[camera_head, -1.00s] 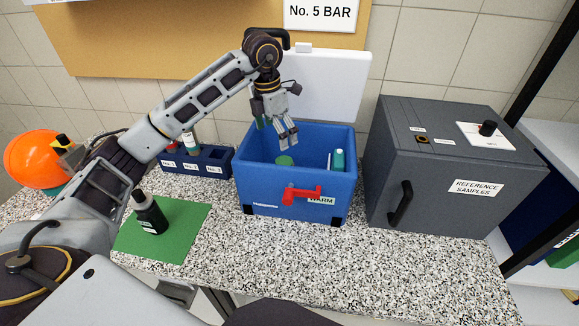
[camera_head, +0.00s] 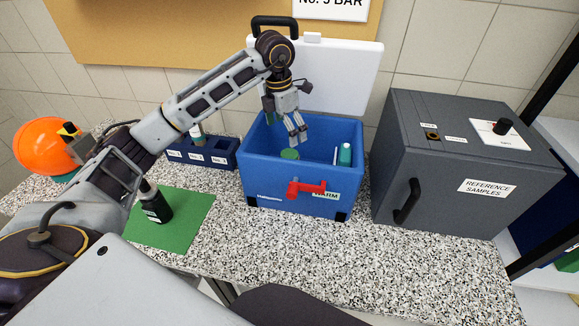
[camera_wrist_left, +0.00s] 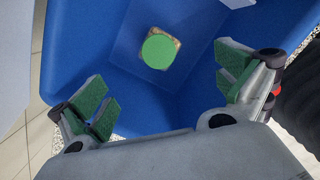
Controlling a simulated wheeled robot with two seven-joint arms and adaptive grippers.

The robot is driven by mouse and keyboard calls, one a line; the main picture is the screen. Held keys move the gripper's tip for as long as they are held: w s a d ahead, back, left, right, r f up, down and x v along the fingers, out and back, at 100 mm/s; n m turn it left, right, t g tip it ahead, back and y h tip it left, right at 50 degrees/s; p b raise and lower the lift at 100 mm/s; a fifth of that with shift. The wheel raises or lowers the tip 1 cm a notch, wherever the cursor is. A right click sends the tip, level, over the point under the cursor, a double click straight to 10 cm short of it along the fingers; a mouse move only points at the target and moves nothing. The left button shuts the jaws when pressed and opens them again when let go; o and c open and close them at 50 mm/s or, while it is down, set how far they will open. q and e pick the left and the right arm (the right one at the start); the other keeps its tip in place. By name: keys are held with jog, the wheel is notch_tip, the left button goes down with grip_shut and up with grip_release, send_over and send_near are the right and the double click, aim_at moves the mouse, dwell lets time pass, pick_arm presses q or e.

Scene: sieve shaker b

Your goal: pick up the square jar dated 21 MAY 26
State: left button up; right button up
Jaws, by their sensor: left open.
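A squarish jar with a round green lid (camera_head: 290,154) stands inside the blue cool box (camera_head: 300,178), near its middle. The left wrist view shows this jar (camera_wrist_left: 160,50) from above, on the box floor, with its tan edges around the lid. No date can be read on it. My left gripper (camera_head: 298,134) points down over the box opening, above the jar and apart from it. In the left wrist view my gripper (camera_wrist_left: 165,88) has its green-padded fingers wide apart, with nothing between them. My right gripper is not in view.
A green-capped container (camera_head: 345,154) stands at the box's right side. The white lid (camera_head: 340,80) is open behind. A grey reference samples cabinet (camera_head: 460,160) stands right. A dark bottle (camera_head: 156,206) is on a green mat (camera_head: 185,225); a blue rack (camera_head: 215,155) is left.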

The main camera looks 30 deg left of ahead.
aim_at(289, 153)
pick_arm(q)
jog(key=shift+w+d+f+p, duration=0.1)
jog(key=shift+w+f+p, duration=0.05)
jog(key=shift+f, duration=1.35)
jog(key=shift+w+d+f+p, duration=0.1)
jog(key=shift+w+f+p, duration=0.05)
jog(key=shift+f, duration=1.35)
jog(key=shift+f, duration=0.1)
jog(key=shift+w+f+p, duration=0.15)
jog(key=shift+f+p, duration=0.45)
jog(key=shift+f, duration=0.7)
jog(key=shift+w+f, duration=0.15)
jog(key=shift+f, duration=1.05)
jog(key=c, duration=1.4)
